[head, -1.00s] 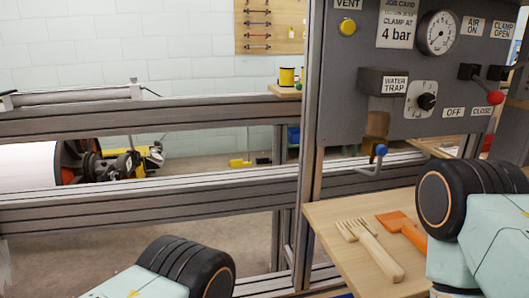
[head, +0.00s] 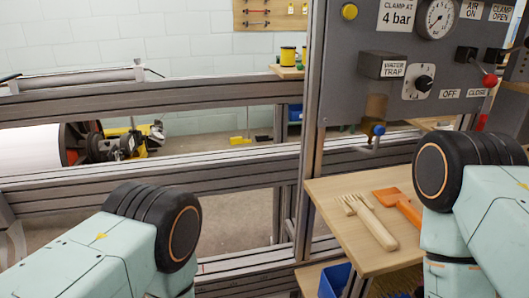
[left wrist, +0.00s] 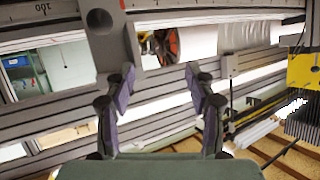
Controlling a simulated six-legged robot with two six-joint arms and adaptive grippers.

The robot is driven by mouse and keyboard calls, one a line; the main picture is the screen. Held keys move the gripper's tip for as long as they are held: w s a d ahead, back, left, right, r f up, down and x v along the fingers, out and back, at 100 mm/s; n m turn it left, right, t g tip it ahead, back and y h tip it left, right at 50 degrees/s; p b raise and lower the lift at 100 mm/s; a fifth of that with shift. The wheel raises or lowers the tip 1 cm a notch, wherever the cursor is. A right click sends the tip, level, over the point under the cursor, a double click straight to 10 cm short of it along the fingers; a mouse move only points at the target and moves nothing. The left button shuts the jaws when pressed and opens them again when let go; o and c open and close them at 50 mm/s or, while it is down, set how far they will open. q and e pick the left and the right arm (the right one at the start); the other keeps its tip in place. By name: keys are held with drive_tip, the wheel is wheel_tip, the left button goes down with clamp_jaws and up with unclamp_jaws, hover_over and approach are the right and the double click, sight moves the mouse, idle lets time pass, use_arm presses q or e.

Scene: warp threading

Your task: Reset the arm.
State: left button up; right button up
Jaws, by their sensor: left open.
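My left arm comes in from the lower left of the head view, pale green with a black ringed joint, in front of the lower frame rails. Its gripper is outside the head view. In the left wrist view my left gripper (left wrist: 160,88) has its two purple-padded fingers spread apart with nothing between them. Grey rails and a white roll lie behind the fingers. My right arm shows at the right of the head view, beside a small wooden shelf (head: 345,240). Its gripper is out of view.
The shelf holds a wooden fork-like tool (head: 372,222) and an orange tool (head: 398,205). A grey control panel (head: 345,95) stands above it. Aluminium rails (head: 150,185) cross the front. A blue bin (head: 334,280) sits below. A comb-like part (left wrist: 303,125) is at the wrist view's right.

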use_arm(q)
drive_tip(key=s+d+r+m+g+h+p, duration=0.1)
drive_tip(key=s+m+g+h+p, duration=0.1)
drive_tip(key=s, duration=0.6)
drive_tip(key=s+d+r+m+g+h+p, duration=0.1)
drive_tip(key=s+g+h, duration=0.3)
drive_tip(key=s, duration=0.5)
drive_tip(key=s+d+r+m+g+h+p, duration=0.2)
drive_tip(key=s+d+r+g+p, duration=0.1)
drive_tip(key=s, duration=0.5)
drive_tip(key=shift+s+d+m+g+h, duration=0.15)
drive_tip(key=shift+s+m+g+h, duration=0.2)
drive_tip(key=shift+g, duration=0.25)
